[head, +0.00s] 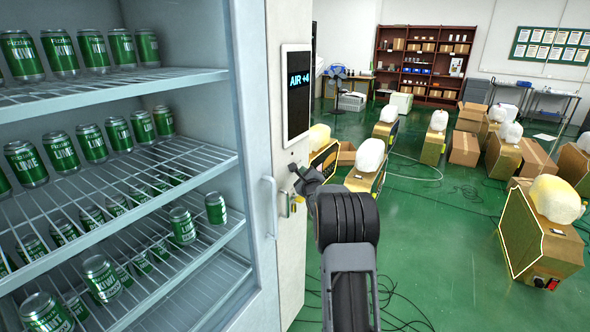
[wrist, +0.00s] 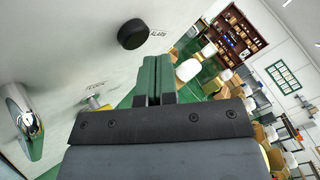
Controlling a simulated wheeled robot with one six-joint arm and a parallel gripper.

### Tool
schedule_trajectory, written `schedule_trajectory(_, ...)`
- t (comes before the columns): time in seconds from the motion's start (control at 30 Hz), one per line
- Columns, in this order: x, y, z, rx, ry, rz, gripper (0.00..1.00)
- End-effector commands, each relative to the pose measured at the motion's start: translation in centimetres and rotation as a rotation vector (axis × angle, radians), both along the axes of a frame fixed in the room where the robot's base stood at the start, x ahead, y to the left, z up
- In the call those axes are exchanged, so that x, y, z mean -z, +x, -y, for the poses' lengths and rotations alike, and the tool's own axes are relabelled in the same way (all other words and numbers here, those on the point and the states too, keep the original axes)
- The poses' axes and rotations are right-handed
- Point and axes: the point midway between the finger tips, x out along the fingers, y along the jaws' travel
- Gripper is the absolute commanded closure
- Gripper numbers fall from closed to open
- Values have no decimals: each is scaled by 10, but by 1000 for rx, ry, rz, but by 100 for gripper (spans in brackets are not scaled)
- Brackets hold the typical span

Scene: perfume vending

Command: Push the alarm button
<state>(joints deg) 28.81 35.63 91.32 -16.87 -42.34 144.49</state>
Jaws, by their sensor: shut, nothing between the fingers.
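The alarm button is a black round knob (wrist: 132,34) on the white panel, with an "ALARM" label beside it in the wrist view. My gripper (wrist: 156,62) is shut and empty, its fingertips close below and to the right of the knob in that view, with a visible gap between them. In the head view, my arm reaches to the white panel (head: 291,240) beside the fridge, below the screen (head: 296,90). The knob is hard to make out there, close to my wrist.
The open fridge holds green cans on wire shelves (head: 110,95). Boxes and wrapped units (head: 545,215) stand on the green floor at right; cables lie near the panel.

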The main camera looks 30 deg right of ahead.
Motion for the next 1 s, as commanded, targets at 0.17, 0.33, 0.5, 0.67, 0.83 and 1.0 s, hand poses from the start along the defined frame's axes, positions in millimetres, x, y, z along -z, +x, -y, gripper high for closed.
schedule_trajectory(0.17, 0, -2, 1, 1, 0, 1, 100)
schedule_trajectory(0.33, 0, -14, 8, 1, -1, 1, 100)
schedule_trajectory(0.5, -1, -29, 16, 2, -1, 1, 100)
schedule_trajectory(0.67, 0, -39, 21, 1, 0, 1, 100)
schedule_trajectory(0.83, 0, -44, 23, 0, 0, 0, 100)
schedule_trajectory(1.0, 0, -44, 23, -1, -1, 0, 100)
